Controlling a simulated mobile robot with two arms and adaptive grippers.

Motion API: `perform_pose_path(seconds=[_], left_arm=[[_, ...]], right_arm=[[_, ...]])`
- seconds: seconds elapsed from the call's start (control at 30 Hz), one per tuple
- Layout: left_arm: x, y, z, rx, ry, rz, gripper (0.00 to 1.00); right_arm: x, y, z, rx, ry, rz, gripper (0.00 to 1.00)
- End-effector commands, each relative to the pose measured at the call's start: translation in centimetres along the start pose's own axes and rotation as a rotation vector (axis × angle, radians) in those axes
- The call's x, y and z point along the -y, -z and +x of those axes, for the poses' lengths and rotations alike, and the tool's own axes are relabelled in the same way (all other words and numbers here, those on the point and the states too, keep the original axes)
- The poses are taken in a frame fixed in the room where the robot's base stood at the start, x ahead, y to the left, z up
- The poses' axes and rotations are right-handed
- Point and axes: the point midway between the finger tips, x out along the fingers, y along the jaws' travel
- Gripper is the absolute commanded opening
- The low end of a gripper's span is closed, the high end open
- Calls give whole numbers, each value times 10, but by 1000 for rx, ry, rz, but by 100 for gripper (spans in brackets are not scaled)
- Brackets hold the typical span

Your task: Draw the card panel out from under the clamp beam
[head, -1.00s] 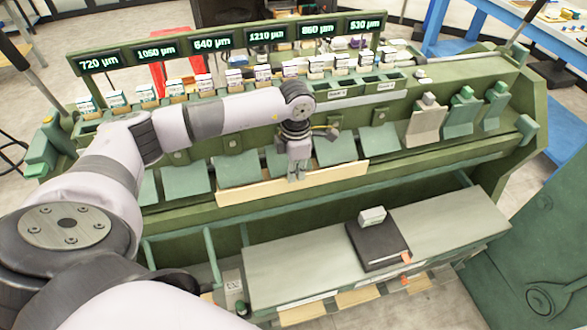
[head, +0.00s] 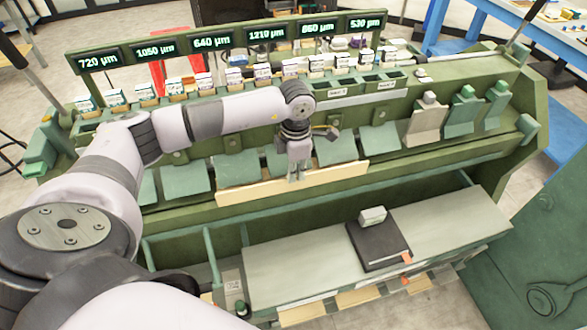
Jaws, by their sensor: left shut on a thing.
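The card panel (head: 250,191) is a long pale tan strip along the front of the green machine. Its upper edge lies by the lower ends of the green clamp plates (head: 237,168), and its front part shows. How far it reaches under the clamp beam is hidden. My left gripper (head: 297,178) is shut on the card panel, right of the panel's middle, pointing down. My right gripper is not in view.
Small white-topped boxes (head: 262,73) stand in a row behind, under displays in µm. Below the panel is a grey shelf (head: 300,255) with a black binder (head: 377,245) and a small box (head: 372,215) on it. Open space lies between panel and shelf.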

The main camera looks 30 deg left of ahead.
Motion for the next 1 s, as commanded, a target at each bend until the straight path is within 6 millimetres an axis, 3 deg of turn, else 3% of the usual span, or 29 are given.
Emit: perform_pose_path(seconds=[0.37, 0.7, 1.0], left_arm=[[0, 0, 0, 0, 0, 0, 29], [0, 0, -2, 0, 0, 0, 29], [0, 0, -24, 1, 0, 0, 29]], right_arm=[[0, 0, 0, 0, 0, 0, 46], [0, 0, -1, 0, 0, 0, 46], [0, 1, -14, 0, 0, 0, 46]])
